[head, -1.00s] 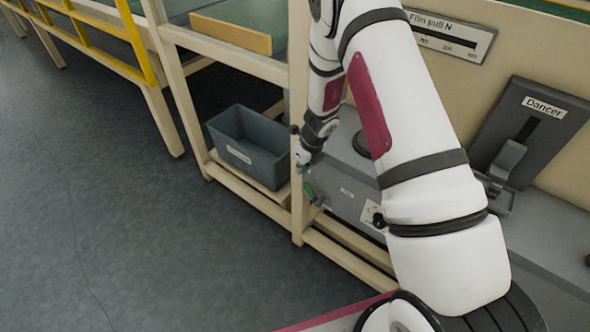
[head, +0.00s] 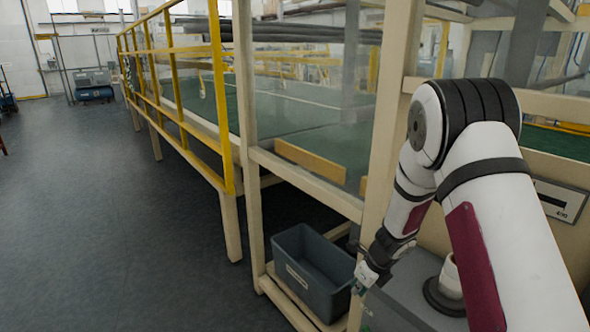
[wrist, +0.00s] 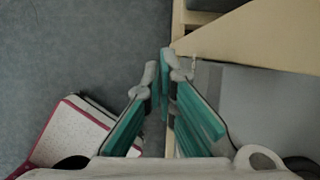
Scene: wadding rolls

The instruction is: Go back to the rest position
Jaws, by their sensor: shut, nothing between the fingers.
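My gripper (head: 357,287) shows small at the end of my white and maroon arm, at the lower right of the head view, beside a beige frame post. In the wrist view my gripper (wrist: 165,62) has its teal-lined fingers together at the tips, with nothing between them. It hangs above the frame's edge, with grey floor to the left and a grey surface to the right.
A grey bin (head: 318,275) stands on the low shelf left of my gripper. A beige post (head: 384,130) rises close behind my arm. Yellow railings (head: 220,95) line the machine. The grey floor (head: 110,220) at left is clear.

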